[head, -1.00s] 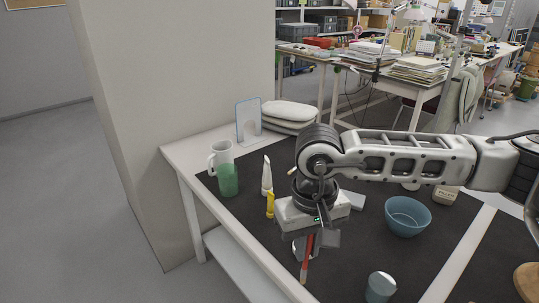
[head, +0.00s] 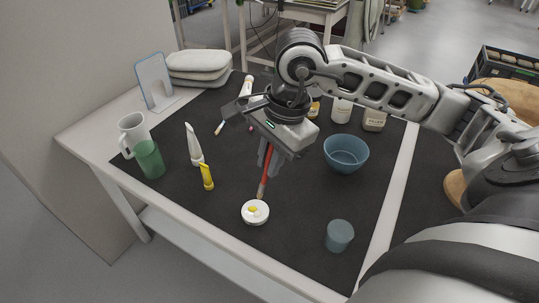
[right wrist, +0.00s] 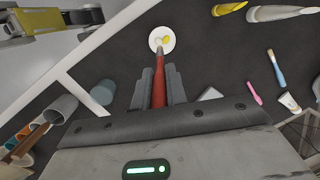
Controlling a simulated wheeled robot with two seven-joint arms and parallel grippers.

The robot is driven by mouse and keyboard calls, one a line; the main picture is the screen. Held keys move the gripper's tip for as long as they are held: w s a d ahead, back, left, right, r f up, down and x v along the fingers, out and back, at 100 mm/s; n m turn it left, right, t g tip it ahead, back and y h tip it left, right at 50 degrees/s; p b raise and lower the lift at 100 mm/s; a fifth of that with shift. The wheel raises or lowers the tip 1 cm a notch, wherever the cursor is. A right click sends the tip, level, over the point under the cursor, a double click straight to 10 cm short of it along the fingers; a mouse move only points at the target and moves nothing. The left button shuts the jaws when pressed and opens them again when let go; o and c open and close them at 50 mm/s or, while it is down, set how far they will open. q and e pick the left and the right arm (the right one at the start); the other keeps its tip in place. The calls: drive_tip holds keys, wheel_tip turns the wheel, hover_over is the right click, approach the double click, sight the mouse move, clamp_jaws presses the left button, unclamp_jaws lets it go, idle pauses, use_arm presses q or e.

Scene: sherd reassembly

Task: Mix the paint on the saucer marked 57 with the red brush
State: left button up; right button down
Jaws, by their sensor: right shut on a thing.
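The saucer (head: 255,218) is small, round and white, with a yellow dab of paint (head: 253,209) on it; I cannot read its mark. It lies on the dark mat and also shows in the right wrist view (right wrist: 155,45). My right gripper (head: 267,160) is shut on the red brush (head: 264,178), which points down, slightly tilted. The brush also shows between the fingers in the right wrist view (right wrist: 159,90). My left gripper is not in view.
The mat around the saucer is clear.

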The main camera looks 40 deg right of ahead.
drive_tip(key=shift+f+b, duration=0.55)
drive_tip(key=shift+f, duration=0.35)
use_arm(q)
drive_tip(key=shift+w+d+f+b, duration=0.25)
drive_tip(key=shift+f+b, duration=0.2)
drive_tip(key=shift+b, duration=0.55)
use_arm(e)
wheel_tip(320, 180, down, 3)
drive_tip(key=shift+f, duration=0.2)
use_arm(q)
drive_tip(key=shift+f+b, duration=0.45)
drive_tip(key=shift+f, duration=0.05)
use_arm(e)
drive_tip(key=shift+f, duration=0.35)
drive_tip(key=shift+w, duration=0.15)
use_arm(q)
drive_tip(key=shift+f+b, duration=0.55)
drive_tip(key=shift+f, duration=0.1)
use_arm(e)
drive_tip(key=shift+w+a, duration=0.2)
drive_tip(key=shift+w, duration=0.8)
